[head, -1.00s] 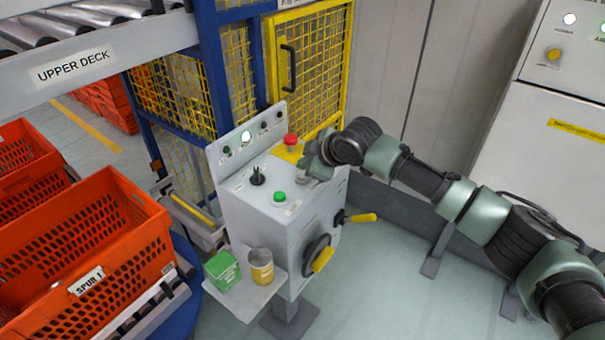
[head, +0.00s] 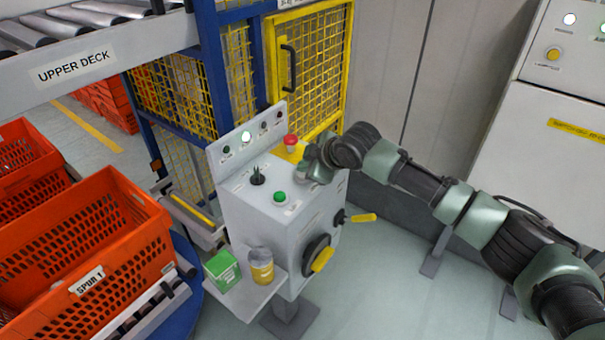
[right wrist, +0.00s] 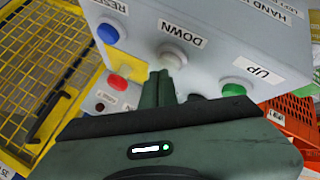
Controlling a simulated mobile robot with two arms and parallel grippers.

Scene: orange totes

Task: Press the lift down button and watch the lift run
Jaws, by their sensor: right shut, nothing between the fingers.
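The grey control box (head: 262,222) stands in the middle of the head view. In the right wrist view, the pale DOWN button (right wrist: 171,56) sits under its label, between the blue RESET button (right wrist: 108,34) and the green UP button (right wrist: 233,89). My right gripper (right wrist: 165,85) is shut and empty, its fingertips right at the DOWN button. They overlap its lower part; I cannot tell whether they touch or press it. In the head view my right gripper (head: 316,172) covers the DOWN button. My left gripper is not in view.
A red mushroom button (head: 290,141) stands at the box's back corner, close to my gripper. One panel lamp (head: 246,136) is lit white. A yellow mesh cage (head: 310,70) stands behind. A green carton (head: 222,270) and a jar (head: 261,268) are on the side shelf.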

